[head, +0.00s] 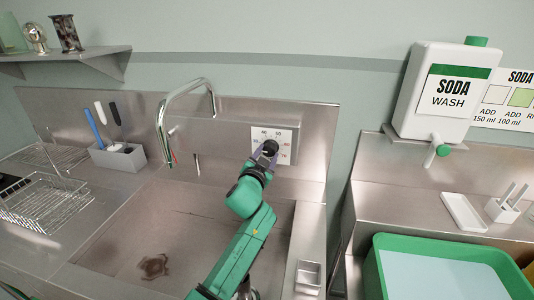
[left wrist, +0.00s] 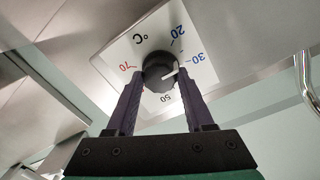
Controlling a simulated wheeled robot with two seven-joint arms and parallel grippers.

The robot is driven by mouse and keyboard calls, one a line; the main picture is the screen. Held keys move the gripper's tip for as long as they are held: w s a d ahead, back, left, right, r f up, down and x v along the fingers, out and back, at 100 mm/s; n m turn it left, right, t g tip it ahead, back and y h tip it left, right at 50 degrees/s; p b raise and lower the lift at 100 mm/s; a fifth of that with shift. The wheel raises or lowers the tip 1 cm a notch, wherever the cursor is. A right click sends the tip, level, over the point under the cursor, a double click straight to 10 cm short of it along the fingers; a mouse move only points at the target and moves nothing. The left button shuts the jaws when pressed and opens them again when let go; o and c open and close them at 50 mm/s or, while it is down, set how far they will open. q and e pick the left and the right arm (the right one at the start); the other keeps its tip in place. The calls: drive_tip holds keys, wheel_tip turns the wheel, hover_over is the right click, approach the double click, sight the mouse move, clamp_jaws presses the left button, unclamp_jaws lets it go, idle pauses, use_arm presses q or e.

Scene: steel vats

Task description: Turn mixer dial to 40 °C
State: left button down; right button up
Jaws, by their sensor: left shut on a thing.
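The mixer dial is a black round knob (left wrist: 159,69) on a white square plate (head: 289,134) on the steel splashback. In the left wrist view the plate appears upside down, with 20, 30, 50, 70 and °C readable. The knob's white pointer (left wrist: 172,74) points between the 30 and the 50, toward a stretch of scale hidden by a finger. My left gripper (left wrist: 159,85) is shut on the knob, one purple finger on each side. In the head view the gripper (head: 267,150) covers part of the plate. My right gripper is not in view.
A curved steel tap (head: 186,95) rises left of the dial over the sink (head: 150,235). A grey brush holder (head: 118,157) and wire rack (head: 42,203) stand farther left. A soda wash container (head: 442,92) hangs at right, above a green-rimmed tray (head: 385,241).

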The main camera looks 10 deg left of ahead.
use_arm(q)
drive_tip(key=m+p, duration=0.1)
drive_tip(key=m, duration=0.5)
drive_tip(key=shift+y, duration=0.3)
drive_tip(key=m+p, duration=0.1)
drive_tip(key=m, duration=0.5)
drive_tip(key=shift+y, duration=0.4)
drive_tip(key=shift+d+p, duration=0.1)
drive_tip(key=shift+p, duration=0.2)
drive_tip(key=shift+c, duration=1.4)
unclamp_jaws()
drive_tip(key=shift+s, duration=0.1)
drive_tip(key=s+r, duration=0.1)
drive_tip(key=s, duration=1.3)
drive_tip(key=shift+s+b, duration=0.25)
drive_tip(key=shift+b, duration=0.2)
